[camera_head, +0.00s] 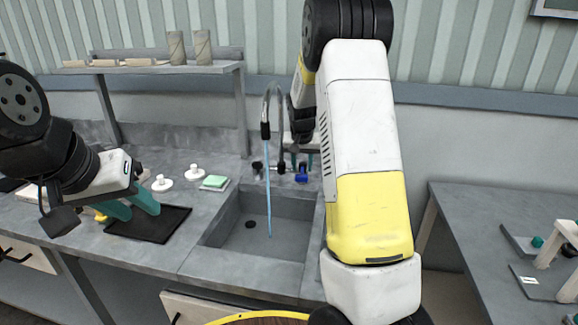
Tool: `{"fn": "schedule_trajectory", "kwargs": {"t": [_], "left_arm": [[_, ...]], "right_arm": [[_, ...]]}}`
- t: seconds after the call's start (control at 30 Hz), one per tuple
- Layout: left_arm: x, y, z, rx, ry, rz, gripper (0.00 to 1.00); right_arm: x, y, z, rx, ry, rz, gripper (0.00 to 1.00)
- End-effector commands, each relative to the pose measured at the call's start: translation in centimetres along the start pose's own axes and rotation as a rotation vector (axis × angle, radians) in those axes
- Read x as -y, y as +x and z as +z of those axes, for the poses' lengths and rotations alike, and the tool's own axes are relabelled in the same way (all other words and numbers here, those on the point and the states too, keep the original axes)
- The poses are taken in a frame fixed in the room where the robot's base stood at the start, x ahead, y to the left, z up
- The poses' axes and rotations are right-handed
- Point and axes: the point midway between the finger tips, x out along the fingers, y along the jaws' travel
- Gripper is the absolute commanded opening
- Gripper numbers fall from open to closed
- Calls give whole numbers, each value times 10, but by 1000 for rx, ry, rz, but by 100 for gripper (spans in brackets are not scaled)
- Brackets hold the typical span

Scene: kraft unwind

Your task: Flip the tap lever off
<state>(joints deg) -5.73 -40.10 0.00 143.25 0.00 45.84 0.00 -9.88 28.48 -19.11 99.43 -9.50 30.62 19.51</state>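The tap (267,112) has a tall curved spout at the back of the sink, and a blue stream of water (268,190) runs from it into the grey basin (225,243). A small blue lever (301,174) sits at the right of the tap base. My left gripper (140,212) is open and empty over a black mat (155,228), left of the sink.
A green sponge (215,182) and two white knobbed pieces (162,184) (194,173) lie left of the sink. A shelf (150,69) with rolls stands behind. Another table (505,220) is at the right. My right arm hides the counter right of the sink.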

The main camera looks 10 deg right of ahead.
Motion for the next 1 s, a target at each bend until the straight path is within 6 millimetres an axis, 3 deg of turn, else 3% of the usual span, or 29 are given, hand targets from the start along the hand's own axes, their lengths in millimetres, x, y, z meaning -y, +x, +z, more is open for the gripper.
{"fn": "schedule_trajectory", "kwargs": {"t": [0.2,0.47,0.67,1.0], "left_arm": [[0,0,0,0,0,0,36],[0,0,0,0,0,0,36],[0,0,0,0,0,0,36],[0,0,0,0,0,0,36]], "right_arm": [[0,19,0,1,-1,0,35],[0,20,0,0,-1,-1,35],[0,20,0,0,-1,-1,0],[0,20,0,0,-1,-1,0]]}}
